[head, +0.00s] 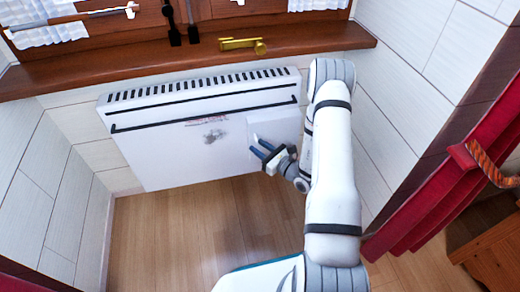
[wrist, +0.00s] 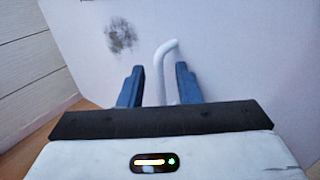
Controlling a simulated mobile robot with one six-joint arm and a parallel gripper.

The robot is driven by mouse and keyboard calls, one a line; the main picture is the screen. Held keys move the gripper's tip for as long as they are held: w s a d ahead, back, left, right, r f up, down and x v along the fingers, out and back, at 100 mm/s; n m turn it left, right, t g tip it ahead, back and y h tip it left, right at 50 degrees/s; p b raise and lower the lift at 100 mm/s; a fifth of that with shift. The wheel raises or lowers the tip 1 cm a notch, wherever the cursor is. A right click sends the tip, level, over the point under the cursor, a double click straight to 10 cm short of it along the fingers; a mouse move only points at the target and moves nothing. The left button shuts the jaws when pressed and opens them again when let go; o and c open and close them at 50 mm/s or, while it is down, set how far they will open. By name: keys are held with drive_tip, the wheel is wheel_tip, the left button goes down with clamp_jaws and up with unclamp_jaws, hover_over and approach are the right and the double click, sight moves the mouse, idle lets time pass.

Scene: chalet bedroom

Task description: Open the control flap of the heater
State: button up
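The heater (head: 160,150) is a white wall panel under the window sill, with a slotted top and a dark rail along its front. Its control flap (head: 288,122) appears as a slightly paler panel on the right of the front, partly hidden by my arm, and looks shut. A white bent handle (wrist: 167,62) stands out from the white surface in the wrist view. My gripper (head: 260,147) is in front of the flap's lower left part. In the wrist view my gripper (wrist: 159,72) is open, its blue fingers either side of the handle, with gaps on both sides.
A dark smudge (head: 213,136) marks the heater's front. The wooden sill (head: 150,62) above holds a brass-coloured object (head: 241,44). A red curtain (head: 430,190) hangs at the right. The wood floor (head: 180,235) below the heater is clear.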

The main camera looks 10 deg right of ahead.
clamp_jaws()
idle(0.6)
